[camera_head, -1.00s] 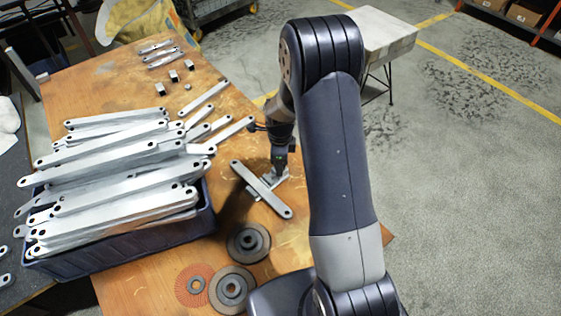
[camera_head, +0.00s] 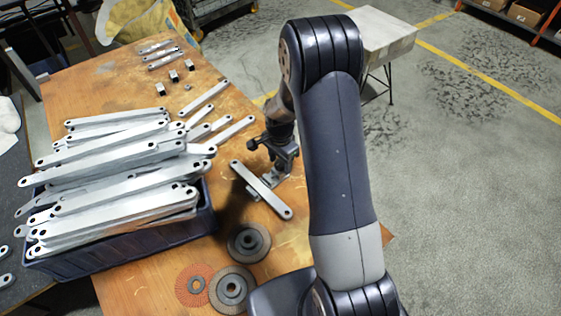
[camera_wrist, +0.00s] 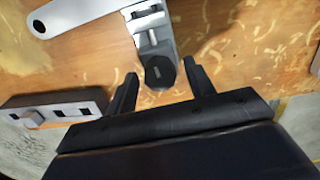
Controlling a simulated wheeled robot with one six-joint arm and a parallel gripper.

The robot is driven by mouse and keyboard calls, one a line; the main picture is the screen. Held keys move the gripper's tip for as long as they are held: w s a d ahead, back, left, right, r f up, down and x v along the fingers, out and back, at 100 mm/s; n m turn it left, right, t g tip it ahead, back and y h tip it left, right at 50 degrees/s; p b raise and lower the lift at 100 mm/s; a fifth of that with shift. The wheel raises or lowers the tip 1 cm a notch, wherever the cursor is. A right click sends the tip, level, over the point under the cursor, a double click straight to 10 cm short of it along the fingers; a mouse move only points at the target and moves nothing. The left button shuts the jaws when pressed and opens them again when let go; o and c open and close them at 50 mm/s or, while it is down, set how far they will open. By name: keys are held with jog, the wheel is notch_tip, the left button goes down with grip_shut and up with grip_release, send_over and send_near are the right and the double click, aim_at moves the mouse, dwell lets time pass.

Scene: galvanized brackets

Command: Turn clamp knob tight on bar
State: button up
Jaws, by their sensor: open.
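A flat galvanized bar (camera_head: 262,190) with a hole at each end lies on the wooden table, in a small metal clamp (camera_head: 267,179). In the wrist view the clamp (camera_wrist: 151,28) crosses the bar (camera_wrist: 80,13), and its dark round knob (camera_wrist: 159,72) points toward me. My gripper (camera_wrist: 166,88) is open. Its two black fingers stand to the left and right of the knob, with gaps on both sides, and it holds nothing. In the head view my gripper (camera_head: 279,160) is just beyond the clamp, and the knob is hidden or too small to tell.
A blue crate (camera_head: 120,243) heaped with galvanized bars stands at the left. Grinding discs (camera_head: 248,242) lie near the table's front edge. Bare wood surrounds the clamped bar.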

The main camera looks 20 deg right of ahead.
jog(key=n, duration=0.7)
jog(key=shift+c, duration=0.3)
jog(key=c, duration=0.8)
jog(key=shift+c, duration=0.2)
